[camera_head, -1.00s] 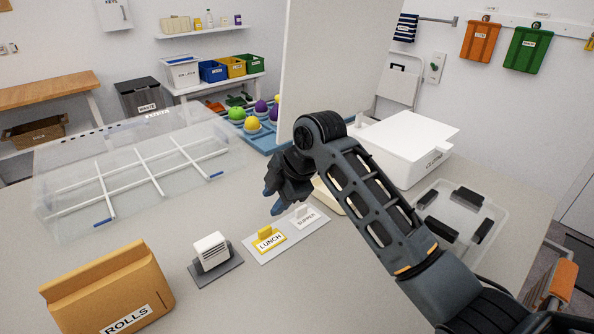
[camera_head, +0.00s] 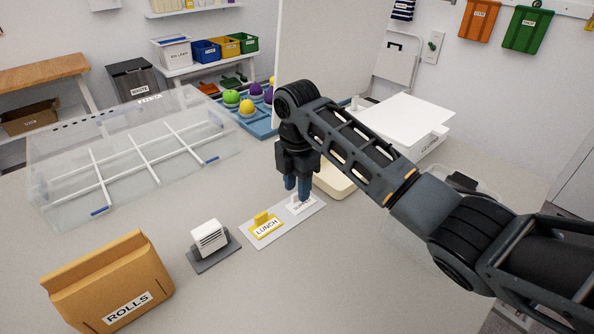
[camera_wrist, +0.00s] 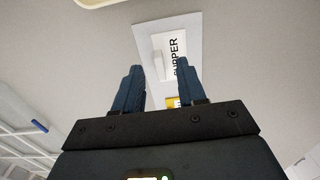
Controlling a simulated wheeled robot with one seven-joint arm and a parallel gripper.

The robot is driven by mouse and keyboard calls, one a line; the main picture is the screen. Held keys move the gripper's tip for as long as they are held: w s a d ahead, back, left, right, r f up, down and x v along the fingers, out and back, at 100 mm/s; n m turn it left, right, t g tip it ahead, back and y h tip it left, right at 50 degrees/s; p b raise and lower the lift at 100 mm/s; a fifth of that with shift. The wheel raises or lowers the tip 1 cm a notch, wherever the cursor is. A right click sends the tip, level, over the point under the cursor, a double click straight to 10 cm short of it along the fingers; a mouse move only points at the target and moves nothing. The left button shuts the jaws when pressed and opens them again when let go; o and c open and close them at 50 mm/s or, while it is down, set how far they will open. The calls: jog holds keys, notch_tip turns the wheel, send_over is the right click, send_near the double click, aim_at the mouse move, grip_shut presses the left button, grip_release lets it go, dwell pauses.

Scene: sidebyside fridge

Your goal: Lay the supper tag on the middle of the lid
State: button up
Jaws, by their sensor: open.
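The white supper tag (camera_head: 306,207) lies on the right end of a light grey plate (camera_head: 287,222), its label partly hidden by my fingers in the head view. In the wrist view the supper tag (camera_wrist: 177,50) shows its label and a white upright grip. My gripper (camera_head: 297,196) points down over this tag, open. In the wrist view my gripper (camera_wrist: 158,70) has its two fingers apart, with the tag's grip between them in the picture; contact is not clear. A low cream piece (camera_head: 337,182) stands just behind; I cannot tell whether it is the lid.
A yellow lunch tag (camera_head: 266,230) shares the plate. A louvred white block (camera_head: 209,238) and a rolls box (camera_head: 110,283) stand left. A clear divided bin (camera_head: 60,200) is at back left. A flat-topped white box (camera_head: 400,118) and a tall white panel (camera_head: 335,55) stand behind my arm.

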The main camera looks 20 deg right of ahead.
jog(key=shift+f, duration=0.65)
grip_shut()
dwell(0.4)
